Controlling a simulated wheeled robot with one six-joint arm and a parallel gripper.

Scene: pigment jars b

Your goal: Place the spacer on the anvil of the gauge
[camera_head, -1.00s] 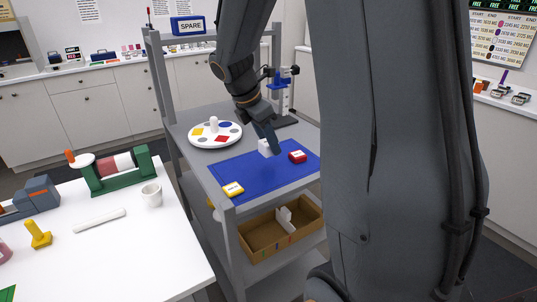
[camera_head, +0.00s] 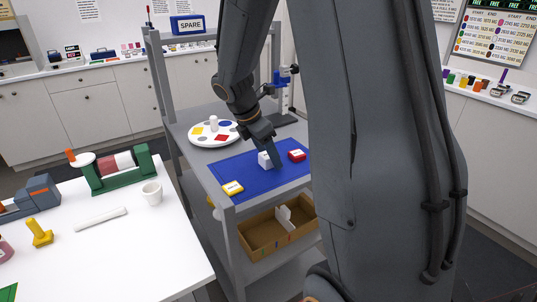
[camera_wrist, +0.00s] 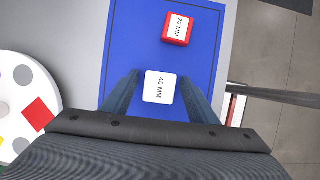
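A white block marked 40 MM (camera_wrist: 160,87) stands on the blue mat (camera_head: 240,172); it also shows in the head view (camera_head: 265,160). A red block marked 20 MM (camera_wrist: 178,27) and a yellow block (camera_head: 232,188) rest on the same mat. My gripper (camera_wrist: 160,78) is open, with one finger on each side of the white block and narrow gaps between. A stand with a blue carriage (camera_head: 281,77) on an upright column, likely the gauge, is at the back right of the cart. My arm partly hides it, and I cannot make out its anvil clearly.
A round white palette (camera_head: 203,141) with coloured patches and a small white peg lies left of the mat. Grey cart posts (camera_head: 163,90) rise nearby. A cardboard box (camera_head: 262,238) is on the shelf below. A white table (camera_head: 130,240) stands at left.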

